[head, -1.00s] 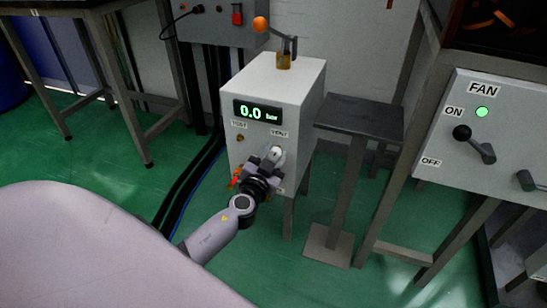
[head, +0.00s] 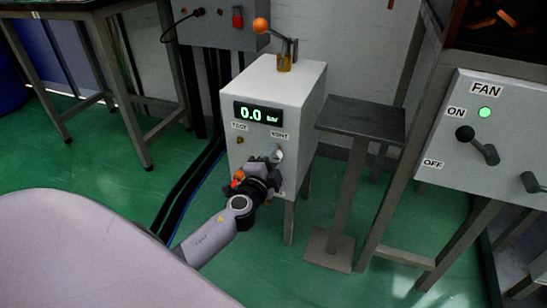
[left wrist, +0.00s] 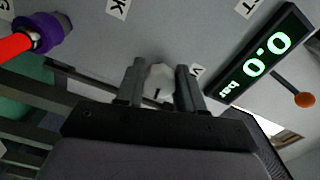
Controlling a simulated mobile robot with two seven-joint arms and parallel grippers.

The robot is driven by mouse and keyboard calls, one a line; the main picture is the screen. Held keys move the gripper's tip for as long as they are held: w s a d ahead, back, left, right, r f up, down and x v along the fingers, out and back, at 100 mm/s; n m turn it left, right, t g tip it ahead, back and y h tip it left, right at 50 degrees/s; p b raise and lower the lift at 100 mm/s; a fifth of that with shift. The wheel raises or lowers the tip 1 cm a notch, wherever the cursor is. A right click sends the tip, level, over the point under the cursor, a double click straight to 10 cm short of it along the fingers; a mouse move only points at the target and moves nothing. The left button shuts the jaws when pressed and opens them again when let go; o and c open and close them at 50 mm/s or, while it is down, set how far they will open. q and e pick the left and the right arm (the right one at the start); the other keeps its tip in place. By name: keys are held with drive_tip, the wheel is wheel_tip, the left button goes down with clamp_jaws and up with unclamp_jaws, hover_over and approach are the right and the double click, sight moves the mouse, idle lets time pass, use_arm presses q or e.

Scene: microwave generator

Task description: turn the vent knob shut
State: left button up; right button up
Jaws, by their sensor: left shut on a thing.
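The vent knob (head: 278,154) is a small pale knob on the front of the white box (head: 290,97), under the VENT label (head: 279,136). My left gripper (head: 271,163) is at this knob, partly hiding it in the head view. In the left wrist view the pale knob (left wrist: 159,80) sits between the two dark fingers of my left gripper (left wrist: 159,88), which is shut on it. The display (head: 258,113) reads 0.0 bar. My right gripper is not in view.
A red handle with a purple collar (left wrist: 38,34) is close beside the gripper. An orange-balled lever (head: 261,25) stands on top of the box. A small dark stand (head: 362,117) is to the right, then the FAN panel (head: 500,120). Green floor is open in front.

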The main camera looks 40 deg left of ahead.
use_arm(q)
drive_tip(key=m, duration=0.2)
drive_tip(key=shift+s+a+f+m, duration=0.15)
drive_tip(key=shift+a+m, duration=0.05)
drive_tip(key=shift+m, duration=0.2)
drive_tip(key=shift+c, duration=0.2)
drive_tip(key=shift+a+m, duration=0.15)
drive_tip(key=shift+m, duration=0.15)
drive_tip(key=o, duration=1)
drive_tip(key=shift+o, duration=0.2)
drive_tip(key=v, duration=0.7)
drive_tip(key=shift+p, duration=0.4)
